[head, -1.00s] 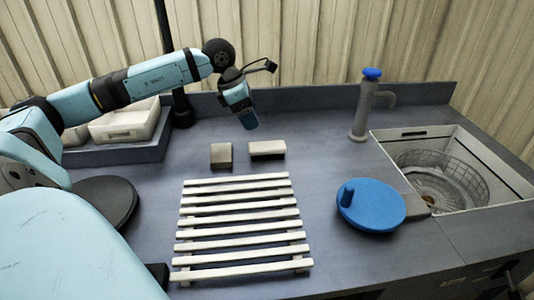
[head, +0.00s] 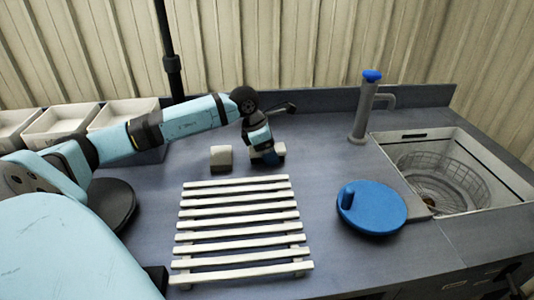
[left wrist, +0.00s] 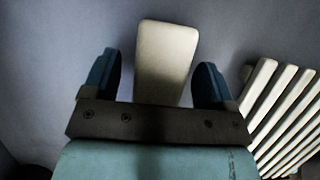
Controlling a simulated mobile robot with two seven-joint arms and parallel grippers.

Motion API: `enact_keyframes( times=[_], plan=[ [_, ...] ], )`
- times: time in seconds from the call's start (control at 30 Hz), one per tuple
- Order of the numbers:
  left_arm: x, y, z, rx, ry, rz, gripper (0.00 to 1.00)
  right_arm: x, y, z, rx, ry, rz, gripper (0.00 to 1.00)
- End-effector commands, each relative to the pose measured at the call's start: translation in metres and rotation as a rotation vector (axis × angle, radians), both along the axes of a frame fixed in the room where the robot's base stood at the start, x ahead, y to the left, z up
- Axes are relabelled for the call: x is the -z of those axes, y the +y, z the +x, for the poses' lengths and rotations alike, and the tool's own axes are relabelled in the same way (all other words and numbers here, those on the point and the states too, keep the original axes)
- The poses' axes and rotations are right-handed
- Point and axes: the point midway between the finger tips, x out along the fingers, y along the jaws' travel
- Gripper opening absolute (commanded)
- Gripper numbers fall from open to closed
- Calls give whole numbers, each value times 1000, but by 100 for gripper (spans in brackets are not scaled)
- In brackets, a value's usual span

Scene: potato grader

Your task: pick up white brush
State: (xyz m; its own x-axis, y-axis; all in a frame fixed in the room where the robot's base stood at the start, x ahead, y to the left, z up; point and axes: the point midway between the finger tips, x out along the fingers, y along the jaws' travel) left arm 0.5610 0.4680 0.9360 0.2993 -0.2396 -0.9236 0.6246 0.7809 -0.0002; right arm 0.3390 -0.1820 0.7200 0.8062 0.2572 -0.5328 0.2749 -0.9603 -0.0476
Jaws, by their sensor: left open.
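The pale block (head: 281,149) behind the slatted rack, seemingly the white brush, lies on the grey worktop, partly hidden by my left gripper (head: 269,158). In the left wrist view the block (left wrist: 165,60) lies lengthwise between the two blue fingertips of my left gripper (left wrist: 157,80). The gripper is open, with a finger on each side and a gap to the block on both sides. Its bristles do not show. A second, squarer pale block (head: 221,157) lies just left of it. My right gripper is not in view.
A white slatted rack (head: 240,228) lies in front of the blocks. A blue round lid (head: 377,213) with a knob, a blue-topped tap (head: 362,110) and a sink with a wire basket (head: 440,178) are at the right. White trays (head: 62,122) stand back left.

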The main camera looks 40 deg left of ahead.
Motion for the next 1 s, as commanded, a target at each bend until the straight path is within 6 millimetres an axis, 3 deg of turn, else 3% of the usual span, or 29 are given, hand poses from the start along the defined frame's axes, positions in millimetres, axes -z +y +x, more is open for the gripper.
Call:
enact_keyframes(
  times=[0.9,0.93,1.0],
  plan=[
    [5,0,0,0,1,1,79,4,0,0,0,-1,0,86],
    [5,0,0,0,1,1,76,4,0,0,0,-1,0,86],
    [5,0,0,0,1,1,60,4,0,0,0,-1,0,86]
  ],
)
